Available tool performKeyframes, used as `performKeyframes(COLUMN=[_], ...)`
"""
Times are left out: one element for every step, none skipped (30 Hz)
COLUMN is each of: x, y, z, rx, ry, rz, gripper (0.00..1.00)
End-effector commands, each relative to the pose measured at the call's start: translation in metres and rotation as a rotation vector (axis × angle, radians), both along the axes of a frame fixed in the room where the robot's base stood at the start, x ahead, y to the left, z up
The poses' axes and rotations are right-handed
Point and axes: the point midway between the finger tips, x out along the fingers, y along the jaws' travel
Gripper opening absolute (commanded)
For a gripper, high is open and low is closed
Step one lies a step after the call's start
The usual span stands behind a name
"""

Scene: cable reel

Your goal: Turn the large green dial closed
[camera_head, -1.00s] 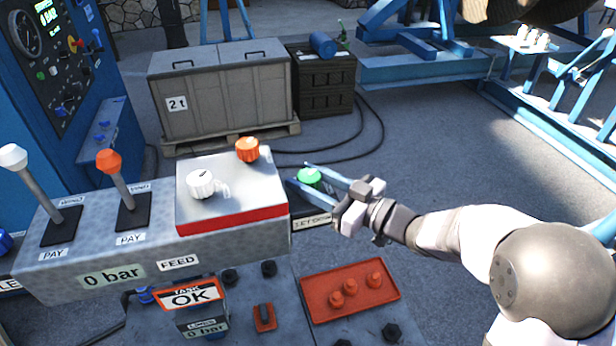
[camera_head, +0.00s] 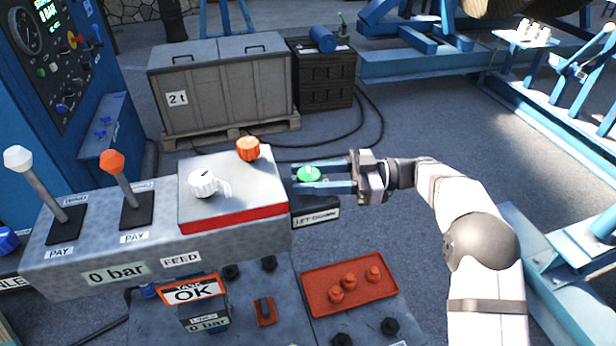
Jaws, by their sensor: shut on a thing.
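The large green dial (camera_head: 309,174) sits on a dark box with a white label, just right of the red-edged raised panel. My gripper (camera_head: 322,178) reaches in from the right with its two blue fingers lying on the far and near sides of the dial. The fingers are shut on the dial. Part of the dial's side is hidden by the near finger. The arm stretches back to the lower right.
A white dial (camera_head: 203,183) and an orange dial (camera_head: 248,148) stand on the raised panel (camera_head: 235,216) to the left. A red tray (camera_head: 318,304) with orange knobs lies nearer. Two levers stand at far left.

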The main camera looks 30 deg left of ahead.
Motion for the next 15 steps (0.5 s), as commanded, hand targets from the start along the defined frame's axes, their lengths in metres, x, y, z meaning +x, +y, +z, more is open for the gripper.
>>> performKeyframes(x=[-0.0002, 0.0000, -0.0002, -0.0004, -0.0003, -0.0004, -0.0005, -0.0006, -0.0006, -0.0006, -0.0006, -0.0006, -0.0007, -0.0007, -0.0008], y=[0.0006, 0.0008, 0.0007, 0.0007, 0.0008, 0.0008, 0.0008, 0.0007, 0.0007, 0.0008, 0.0008, 0.0008, 0.0007, 0.0007, 0.0007], z=[0.0006, 0.0005, 0.0010, 0.0010, 0.0010, 0.0012, 0.0015, 0.0013, 0.0015, 0.0016, 0.0019, 0.0020, 0.0019, 0.0019, 0.0021], rx=[0.003, 0.002, 0.003, 0.003, 0.004, 0.003, 0.004, 0.003, 0.004, 0.004, 0.004, 0.004, 0.003, 0.003, 0.004], ry=[0.002, 0.000, 0.001, 0.002, 0.001, 0.001, 0.001, 0.002, 0.001, 0.001, 0.001, 0.001, 0.002, 0.002, 0.003], rz=[0.019, 0.028, 0.041, 0.050, 0.057, 0.066, 0.073, 0.080, 0.086, 0.090, 0.094, 0.098, 0.101, 0.103, 0.106], gripper=[0.15, 0.15, 0.15, 0.15, 0.15, 0.15, 0.15, 0.15, 0.15, 0.15, 0.15, 0.15, 0.15, 0.15, 0.15])
